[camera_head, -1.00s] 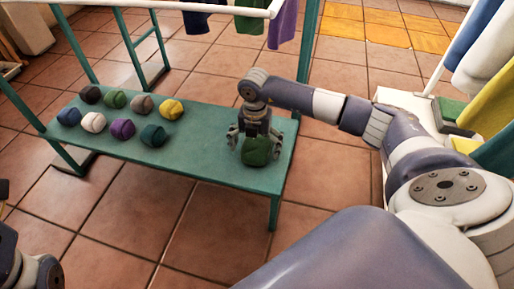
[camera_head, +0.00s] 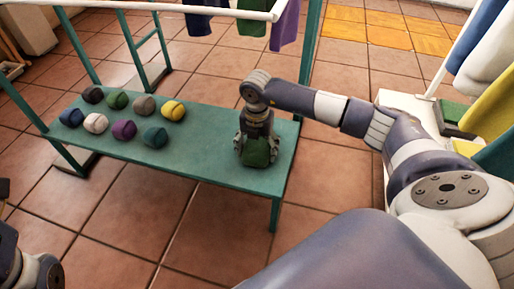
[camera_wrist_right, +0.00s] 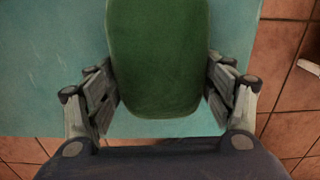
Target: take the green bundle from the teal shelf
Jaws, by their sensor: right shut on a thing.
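The green bundle (camera_head: 257,155) sits at the right end of the teal shelf (camera_head: 205,155). It fills the upper middle of the right wrist view (camera_wrist_right: 160,60), with the teal surface around it. My right gripper (camera_head: 257,147) points down over the bundle. Its two fingers (camera_wrist_right: 160,95) are shut on the bundle's left and right sides. The bundle appears to be still on or very close to the shelf. My left gripper is not in view; only a part of my left arm shows at the lower left.
Several rolled bundles stand in two rows on the shelf's left half, including a dark green one (camera_head: 117,99), a yellow one (camera_head: 172,110) and a purple one (camera_head: 124,130). Clothes (camera_head: 285,22) hang from a white rail (camera_head: 160,8) above. The middle of the shelf is clear.

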